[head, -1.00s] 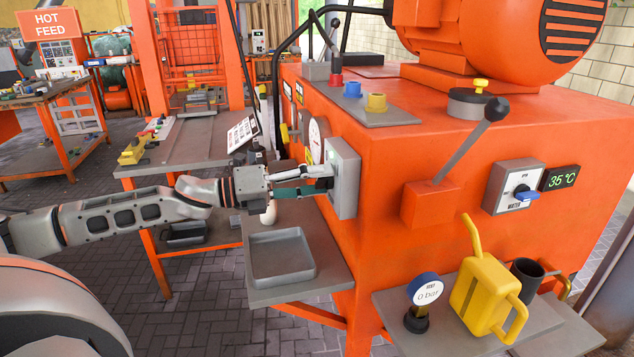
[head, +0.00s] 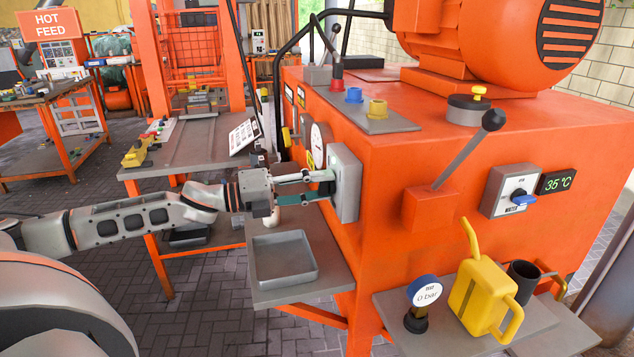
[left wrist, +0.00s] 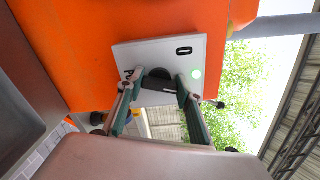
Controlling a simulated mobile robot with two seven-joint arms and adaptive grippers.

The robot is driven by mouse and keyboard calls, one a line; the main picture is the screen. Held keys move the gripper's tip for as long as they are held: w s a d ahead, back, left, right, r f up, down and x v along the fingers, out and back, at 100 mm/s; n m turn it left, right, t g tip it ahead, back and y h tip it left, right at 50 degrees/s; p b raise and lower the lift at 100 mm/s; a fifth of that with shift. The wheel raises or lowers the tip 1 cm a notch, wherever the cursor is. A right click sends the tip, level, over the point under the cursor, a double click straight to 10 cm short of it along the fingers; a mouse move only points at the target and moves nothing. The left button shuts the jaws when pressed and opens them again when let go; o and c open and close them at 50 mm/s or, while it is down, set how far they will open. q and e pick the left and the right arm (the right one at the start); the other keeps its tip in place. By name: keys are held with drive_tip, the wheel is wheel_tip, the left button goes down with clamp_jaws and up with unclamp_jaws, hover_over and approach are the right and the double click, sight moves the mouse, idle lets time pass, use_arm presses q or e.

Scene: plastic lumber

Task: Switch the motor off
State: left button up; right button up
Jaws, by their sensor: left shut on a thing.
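The grey switch box (head: 346,185) is mounted on the left face of the orange machine. In the left wrist view its light grey front plate (left wrist: 150,55) carries a black rotary knob (left wrist: 158,84), a black oval mark and a lit pale green lamp (left wrist: 196,73). My left gripper (head: 328,184) reaches in from the left to the plate. In the left wrist view its fingers (left wrist: 160,80) stand on either side of the knob and are shut on it. The fingers hide part of the markings on the plate. My right gripper is not in view.
A grey tray (head: 285,259) on a shelf lies below the left gripper. A lever (head: 462,158), a water switch (head: 514,190) and a green readout (head: 557,180) are on the machine's front. A yellow can (head: 482,290) and round gauge (head: 424,291) stand at the lower right.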

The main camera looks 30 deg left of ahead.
use_arm(q)
drive_tip(key=n+p, duration=0.2)
drive_tip(key=n, duration=0.1)
drive_tip(key=shift+r, duration=0.25)
drive_tip(key=shift+n+p, duration=0.9)
drive_tip(key=shift+p, duration=0.1)
drive_tip(key=n+p, duration=0.4)
drive_tip(key=shift+f, duration=0.2)
drive_tip(key=shift+f+n+p, duration=0.1)
drive_tip(key=shift+n+p, duration=0.6)
drive_tip(key=shift+p, duration=0.15)
drive_tip(key=shift+f+n+p, duration=0.1)
drive_tip(key=shift+n+p, duration=0.2)
drive_tip(key=shift+n, duration=0.1)
drive_tip(key=o, duration=1.1)
